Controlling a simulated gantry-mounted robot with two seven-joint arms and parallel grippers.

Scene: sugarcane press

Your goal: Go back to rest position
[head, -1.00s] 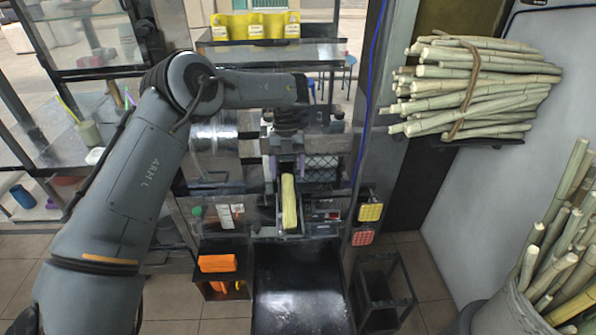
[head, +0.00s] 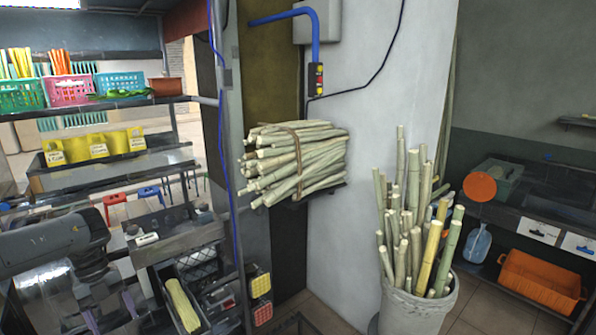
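My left gripper (head: 110,312) is at the lower left of the head view, with its arm coming in from the left edge. Its two purple fingers point down and stand apart, with nothing seen between them. A yellow-green piece of peeled cane (head: 183,306) lies in the narrow trough of the press (head: 178,240), to the right of the gripper and apart from it. My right gripper is not in view.
A tied cane bundle (head: 300,160) lies on a wall shelf. A grey bin (head: 415,308) of upright canes stands at lower right. An orange crate (head: 540,282) sits at far right. Coloured baskets (head: 68,90) and yellow containers (head: 95,147) stand on shelves at left.

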